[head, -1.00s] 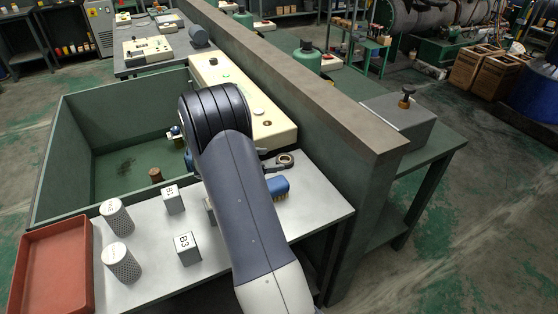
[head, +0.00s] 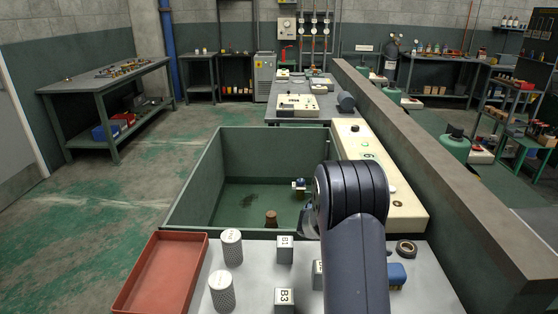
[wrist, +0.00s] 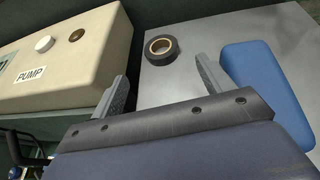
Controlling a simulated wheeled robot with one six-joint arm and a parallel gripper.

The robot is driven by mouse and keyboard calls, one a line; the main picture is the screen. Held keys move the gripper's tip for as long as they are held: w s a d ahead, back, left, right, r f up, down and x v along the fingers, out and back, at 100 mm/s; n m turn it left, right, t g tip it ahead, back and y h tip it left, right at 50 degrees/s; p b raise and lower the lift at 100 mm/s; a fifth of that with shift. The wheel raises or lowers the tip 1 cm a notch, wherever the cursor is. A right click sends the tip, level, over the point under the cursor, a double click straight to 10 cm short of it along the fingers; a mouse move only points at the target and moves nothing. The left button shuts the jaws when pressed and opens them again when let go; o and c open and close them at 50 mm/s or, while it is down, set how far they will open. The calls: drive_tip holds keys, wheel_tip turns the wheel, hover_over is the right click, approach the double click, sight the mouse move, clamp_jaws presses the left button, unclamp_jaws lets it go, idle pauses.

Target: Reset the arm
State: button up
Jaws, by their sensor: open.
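My gripper (wrist: 160,88) shows in the wrist view with its two grey fingers spread apart and nothing between them. In the head view my arm hides the gripper. The fingers point over the grey bench top (wrist: 185,25), toward a roll of dark tape (wrist: 163,47) that lies beyond them. A blue brush block (wrist: 265,80) lies to the right of the right finger. The cream pump unit (wrist: 75,45), labelled PUMP, stands to the left.
In the head view, two perforated white cylinders (head: 231,247), small marked blocks such as B3 (head: 284,299), and a red tray (head: 160,275) are on the bench. A green-walled basin (head: 190,190) lies behind. A long partition wall (head: 440,170) runs along the right.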

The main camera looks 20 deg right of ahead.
sight(412, 248)
drive_tip(key=p+x, duration=0.1)
drive_tip(key=x, duration=0.9)
drive_tip(key=shift+s+d, duration=0.1)
drive_tip(key=shift+d+f, duration=0.2)
drive_tip(key=shift+f, duration=0.1)
drive_tip(key=shift+r, duration=1.85)
drive_tip(key=shift+a, duration=0.1)
